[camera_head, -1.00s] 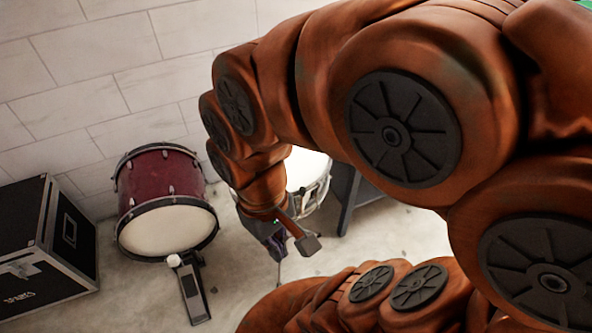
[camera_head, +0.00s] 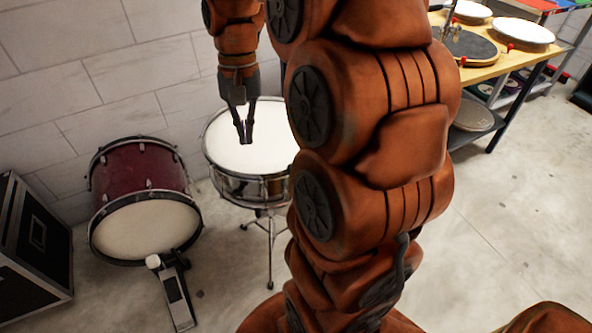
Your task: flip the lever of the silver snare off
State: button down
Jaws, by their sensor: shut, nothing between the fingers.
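A silver snare drum (camera_head: 240,188) with a white head stands on a thin tripod stand in the middle left of the head view. My arm hides part of its right side. I cannot make out its lever. My gripper (camera_head: 244,142) points down in front of the white head in the picture, with its fingers together and nothing between them. I cannot tell how far above the head it is.
A dark red bass drum (camera_head: 143,180) with a pedal (camera_head: 176,295) stands left of the snare. A black case (camera_head: 38,240) is at the far left. A wooden bench (camera_head: 490,68) with drums and pads stands at the back right. The floor at the right (camera_head: 490,220) is clear.

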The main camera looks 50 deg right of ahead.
jog(key=w+d+f+m+b, duration=0.1)
jog(key=d+f+m+b, duration=0.1)
jog(key=d, duration=0.5)
jog(key=w+d+f+m+b, duration=0.1)
jog(key=d+f+m+b, duration=0.2)
jog(key=d, duration=0.4)
jog(key=w+d+f+m+t+y+b, duration=0.1)
jog(key=d+f+m+b, duration=0.2)
jog(key=d+f+b, duration=0.2)
jog(key=d, duration=0.3)
jog(key=shift+f, duration=0.15)
jog(key=shift+w, duration=0.1)
jog(key=x, duration=1)
jog(key=shift+f+b, duration=0.1)
jog(key=shift+b, duration=0.25)
jog(key=shift+s+a+r, duration=0.1)
jog(key=shift+s+a, duration=0.05)
jog(key=shift+a, duration=0.35)
jog(key=shift+s+a+r, duration=0.1)
jog(key=shift+s+a, duration=0.1)
jog(key=shift+a, duration=0.35)
jog(key=shift+s+a+f, duration=0.1)
jog(key=shift+s+a, duration=0.1)
jog(key=shift+a, duration=0.7)
